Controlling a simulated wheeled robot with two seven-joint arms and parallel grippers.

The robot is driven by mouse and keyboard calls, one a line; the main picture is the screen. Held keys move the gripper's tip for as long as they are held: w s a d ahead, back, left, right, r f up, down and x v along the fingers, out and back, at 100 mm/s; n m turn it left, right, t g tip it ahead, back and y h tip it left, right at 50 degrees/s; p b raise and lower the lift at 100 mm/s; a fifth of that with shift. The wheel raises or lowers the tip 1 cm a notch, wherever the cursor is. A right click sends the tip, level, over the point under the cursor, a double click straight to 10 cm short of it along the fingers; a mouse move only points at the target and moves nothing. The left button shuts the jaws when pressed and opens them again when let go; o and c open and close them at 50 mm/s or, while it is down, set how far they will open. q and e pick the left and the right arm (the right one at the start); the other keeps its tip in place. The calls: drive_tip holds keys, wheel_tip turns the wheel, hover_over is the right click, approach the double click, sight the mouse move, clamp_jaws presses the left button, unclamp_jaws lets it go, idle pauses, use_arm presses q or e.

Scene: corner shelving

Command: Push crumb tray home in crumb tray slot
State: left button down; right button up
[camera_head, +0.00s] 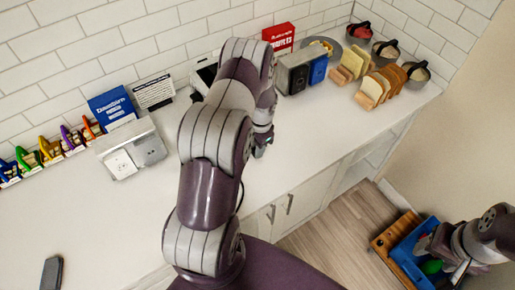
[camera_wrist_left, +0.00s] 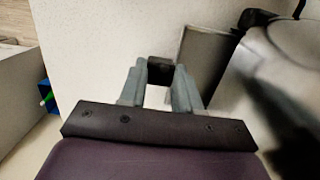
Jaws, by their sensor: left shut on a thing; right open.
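My left gripper (camera_head: 262,145) is low over the counter in the middle of the head view, largely hidden by my own arm. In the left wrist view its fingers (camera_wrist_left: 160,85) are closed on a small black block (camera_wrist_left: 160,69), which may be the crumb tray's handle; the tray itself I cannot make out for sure. A flat grey panel (camera_wrist_left: 205,55) stands just right of the fingers. A silver appliance with a blue side (camera_head: 297,74), probably the toaster, stands behind the gripper. The crumb tray slot is not discernible. My right gripper (camera_head: 440,266) is open at lower right, over a blue crate.
The white counter (camera_head: 80,215) is clear at the front left, except for a dark phone-like object (camera_head: 52,273). A grey-white appliance (camera_head: 130,150) stands left. The blue crate (camera_head: 407,252) is below the counter.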

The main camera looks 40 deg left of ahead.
use_arm(q)
drive_tip(key=shift+w+a+b, duration=0.3)
drive_tip(key=shift+a, duration=0.4)
drive_tip(key=shift+w+a+b, duration=0.25)
drive_tip(key=shift+w+a, duration=0.05)
drive_tip(key=shift+a, duration=0.35)
drive_tip(key=c, duration=0.7)
unclamp_jaws()
drive_tip(key=shift+w+r, duration=0.1)
drive_tip(key=shift+r, duration=0.2)
drive_tip(key=r+b, duration=0.1)
drive_tip(key=r, duration=0.3)
drive_tip(key=w+r+b, duration=0.1)
drive_tip(key=r, duration=0.3)
drive_tip(key=r+b, duration=0.1)
drive_tip(key=r, duration=0.3)
drive_tip(key=shift+w+d+b, duration=0.15)
drive_tip(key=shift+d+b, duration=0.15)
drive_tip(key=shift+b, duration=0.1)
